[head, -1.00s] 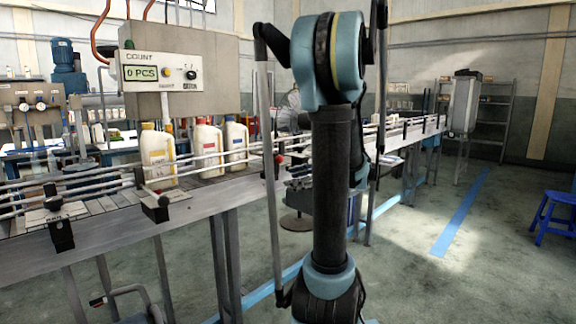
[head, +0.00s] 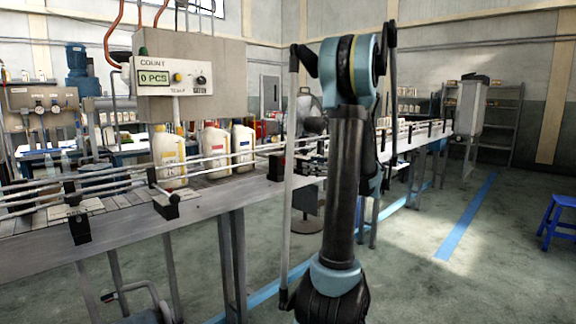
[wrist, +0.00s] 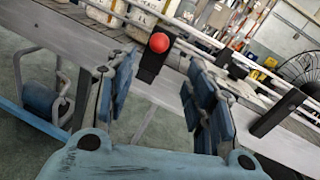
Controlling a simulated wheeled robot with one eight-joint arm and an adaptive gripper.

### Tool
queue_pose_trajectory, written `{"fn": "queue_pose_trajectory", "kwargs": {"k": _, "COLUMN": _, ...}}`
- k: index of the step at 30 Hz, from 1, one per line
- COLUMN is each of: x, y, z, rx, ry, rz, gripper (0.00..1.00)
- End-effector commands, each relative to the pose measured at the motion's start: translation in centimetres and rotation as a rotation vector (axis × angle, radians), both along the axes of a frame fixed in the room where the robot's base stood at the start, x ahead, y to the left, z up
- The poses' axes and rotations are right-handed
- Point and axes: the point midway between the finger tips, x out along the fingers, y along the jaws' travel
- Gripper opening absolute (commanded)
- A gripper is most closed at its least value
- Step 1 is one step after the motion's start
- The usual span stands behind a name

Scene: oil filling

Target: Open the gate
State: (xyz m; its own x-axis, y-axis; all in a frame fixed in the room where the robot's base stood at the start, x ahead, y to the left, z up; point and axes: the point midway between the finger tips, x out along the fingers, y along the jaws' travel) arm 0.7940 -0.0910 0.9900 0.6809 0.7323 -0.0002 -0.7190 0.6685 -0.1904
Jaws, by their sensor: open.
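A grey control box (head: 190,75) stands above the conveyor on the left. It has a "0 PCS" count display (head: 153,78), a yellow button (head: 177,78) and a black knob (head: 200,80) with a small label I cannot read surely. I cannot single out the gate itself. The red button also shows in the wrist view (wrist: 159,42), ahead of and between my fingers. My gripper (wrist: 163,92) is open and empty, apart from the button. In the head view my arm hides it.
Several white jugs (head: 168,158) stand on the conveyor (head: 120,220) behind metal guide rails (head: 110,182). A fan (wrist: 301,72) stands beyond the conveyor. A blue stool (head: 558,220) is at the far right. The floor (head: 430,285) on the right is clear.

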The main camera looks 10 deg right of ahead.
Motion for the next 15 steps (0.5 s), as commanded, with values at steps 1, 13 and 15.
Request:
{"fn": "queue_pose_trajectory", "kwargs": {"k": 1, "x": 0.5, "y": 0.7, "z": 0.0, "rx": 0.000, "ry": 0.000, "rz": 0.003, "gripper": 0.49}}
{"fn": "queue_pose_trajectory", "kwargs": {"k": 13, "x": 4.6, "y": 5.1, "z": 0.0, "rx": -0.001, "ry": 0.000, "rz": 0.003, "gripper": 0.49}}
{"fn": "queue_pose_trajectory", "kwargs": {"k": 15, "x": 5.4, "y": 5.9, "z": 0.0, "rx": -0.001, "ry": 0.000, "rz": 0.003, "gripper": 0.49}}
